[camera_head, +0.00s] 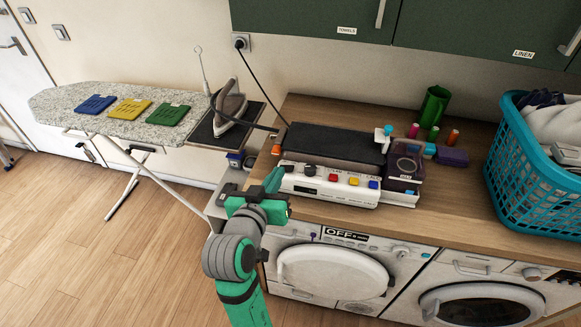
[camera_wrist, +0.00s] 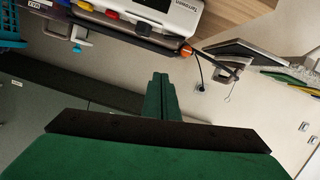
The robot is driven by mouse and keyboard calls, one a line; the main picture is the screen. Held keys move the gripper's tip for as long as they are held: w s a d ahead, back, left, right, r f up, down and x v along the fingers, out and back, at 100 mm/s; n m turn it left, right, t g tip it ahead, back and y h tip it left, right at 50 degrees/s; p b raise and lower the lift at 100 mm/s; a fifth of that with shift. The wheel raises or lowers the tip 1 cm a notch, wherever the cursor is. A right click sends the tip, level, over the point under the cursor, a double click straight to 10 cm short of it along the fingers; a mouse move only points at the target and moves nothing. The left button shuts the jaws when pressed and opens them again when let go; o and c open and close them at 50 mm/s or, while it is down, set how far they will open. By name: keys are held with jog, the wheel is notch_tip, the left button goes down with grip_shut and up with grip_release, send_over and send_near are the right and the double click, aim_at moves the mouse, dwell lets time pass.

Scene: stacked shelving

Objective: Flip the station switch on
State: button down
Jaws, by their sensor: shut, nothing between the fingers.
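The station (camera_head: 330,183) is a white and black unit on the wooden counter, with a front panel of a black knob (camera_head: 310,170) and red, yellow and blue buttons. An orange piece (camera_head: 276,150) shows at its left end. In the wrist view the station (camera_wrist: 182,12) appears upside down at the top, with the orange piece (camera_wrist: 186,50) at its corner. I cannot tell for certain which part is the switch. My gripper (camera_head: 275,178) is shut and empty, close to the left end of the front panel. Its closed fingers (camera_wrist: 158,95) show in the wrist view; contact is not visible.
An iron (camera_head: 230,102) rests on the ironing board's end at left, its cord near the station. A teal basket (camera_head: 520,170) stands at right, with spools (camera_head: 453,136) and a green cup (camera_head: 435,105) behind. Green cabinets (camera_head: 310,18) hang above; washers (camera_head: 335,270) stand below.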

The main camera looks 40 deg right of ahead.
dwell(0.3)
send_over(291, 176)
jog(key=shift+w+a+f, duration=0.1)
jog(key=shift+w+f, duration=0.1)
jog(key=shift+f, duration=0.45)
jog(key=shift+w+a+f, duration=0.1)
jog(key=shift+w+f, duration=0.1)
jog(key=shift+f, duration=0.4)
jog(key=f, duration=0.3)
jog(key=shift+s+d+f, duration=0.1)
jog(key=shift+s, duration=0.2)
jog(key=shift+f, duration=0.3)
jog(key=shift+s+d+f, duration=0.1)
jog(key=shift+s+f, duration=0.05)
